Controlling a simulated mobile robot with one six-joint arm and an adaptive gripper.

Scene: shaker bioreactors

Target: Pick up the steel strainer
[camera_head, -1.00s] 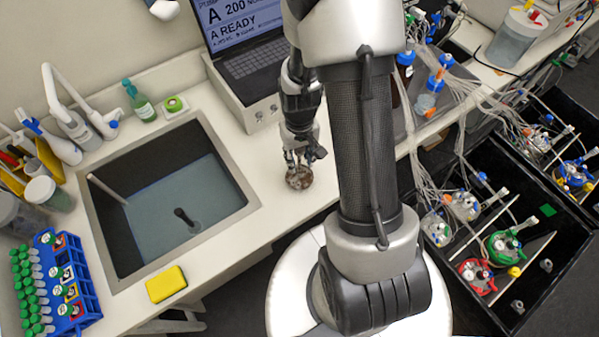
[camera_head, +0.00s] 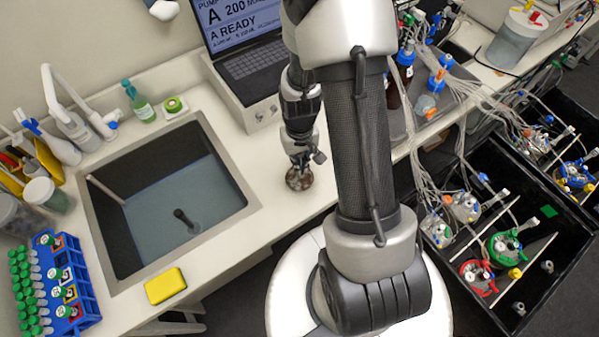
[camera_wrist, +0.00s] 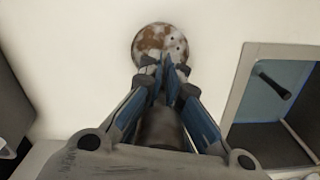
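The steel strainer (camera_head: 299,181) is a small round disc with brownish and grey patches, at the counter's front edge right of the sink. In the wrist view the strainer (camera_wrist: 150,39) shows beyond my fingertips, with small dark holes. My gripper (camera_head: 300,167) points down onto it. In the wrist view my gripper (camera_wrist: 166,65) has its blue-sided fingers drawn together over the strainer's near and middle part. The fingers look shut on it, but they hide the spot they grip. The strainer appears to be at counter level.
The sink (camera_head: 252,200) is left of the strainer, with a dark stopper (camera_head: 184,217) inside. A laptop (camera_head: 250,62) on a box stands behind. A yellow sponge (camera_head: 165,285) and blue tube rack (camera_head: 62,290) are front left. Tubing and bioreactors (camera_head: 505,246) fill the right.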

